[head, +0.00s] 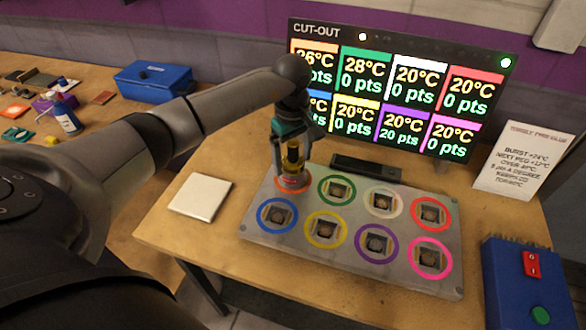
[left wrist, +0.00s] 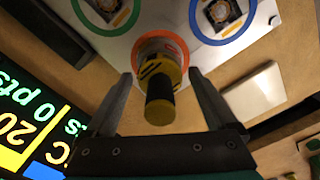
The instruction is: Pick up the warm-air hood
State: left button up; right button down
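The warm-air hood (head: 293,181) stands on the metal plate (head: 340,255) over the orange-ringed socket at its back left. In the left wrist view the hood (left wrist: 160,62) stands between the two finger tips, with gaps on both sides. My left gripper (head: 291,160) comes down over it from above, open and not closed on it. The socket under the hood is hidden. My right gripper is not in view.
Several coloured-ring sockets fill the plate. A lit display (head: 400,85) and a dark bar (head: 366,167) stand behind. A white tile (head: 200,197) lies left of the plate. A blue switch box (head: 527,285) and a sign card (head: 521,160) are at right. A blue toolbox (head: 153,80) sits far left.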

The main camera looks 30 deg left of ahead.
pick_arm(q)
grip_shut()
dwell(0.5)
jog(key=shift+r, duration=0.1)
